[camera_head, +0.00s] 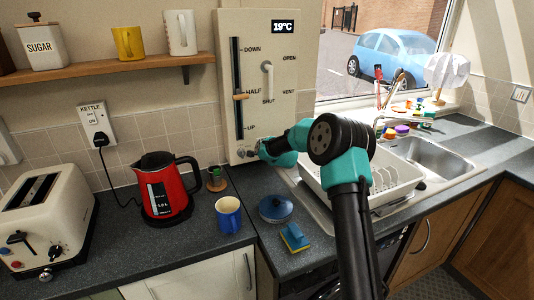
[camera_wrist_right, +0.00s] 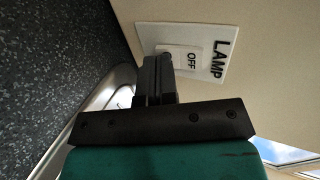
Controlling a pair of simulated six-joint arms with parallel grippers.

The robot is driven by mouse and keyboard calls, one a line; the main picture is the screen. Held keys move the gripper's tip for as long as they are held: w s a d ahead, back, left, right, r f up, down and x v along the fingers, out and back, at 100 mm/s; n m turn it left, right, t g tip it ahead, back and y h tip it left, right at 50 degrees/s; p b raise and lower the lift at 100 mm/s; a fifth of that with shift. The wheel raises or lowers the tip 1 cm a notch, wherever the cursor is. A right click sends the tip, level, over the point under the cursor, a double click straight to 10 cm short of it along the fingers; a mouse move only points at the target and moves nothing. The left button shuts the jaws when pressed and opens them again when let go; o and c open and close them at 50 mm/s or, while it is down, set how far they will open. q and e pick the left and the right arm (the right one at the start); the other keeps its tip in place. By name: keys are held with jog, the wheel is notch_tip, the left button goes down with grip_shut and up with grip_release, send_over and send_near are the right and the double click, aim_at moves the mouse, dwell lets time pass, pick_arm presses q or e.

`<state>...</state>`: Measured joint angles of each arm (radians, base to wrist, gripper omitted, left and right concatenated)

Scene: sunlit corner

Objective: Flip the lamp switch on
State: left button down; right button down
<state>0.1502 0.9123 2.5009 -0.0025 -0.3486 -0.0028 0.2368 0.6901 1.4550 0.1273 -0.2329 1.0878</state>
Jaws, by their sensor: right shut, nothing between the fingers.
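The lamp switch (camera_wrist_right: 207,47) shows in the right wrist view as a white plate with black LAMP lettering and a rocker (camera_wrist_right: 185,59) reading OFF. It is mounted on a cream surface. My right gripper (camera_wrist_right: 157,75) is shut and empty, its fingertips close beside the rocker; I cannot tell whether they touch it. In the head view my right gripper (camera_head: 251,151) reaches left to the bottom of the cream panel (camera_head: 270,120). I cannot make out the switch there. My left gripper is not in view.
The panel has a slider (camera_head: 240,96) and a vent handle (camera_head: 267,80). A dish rack (camera_head: 385,185) is right of my arm.

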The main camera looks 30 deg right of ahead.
jog(key=shift+w, duration=0.15)
jog(key=shift+r, duration=0.8)
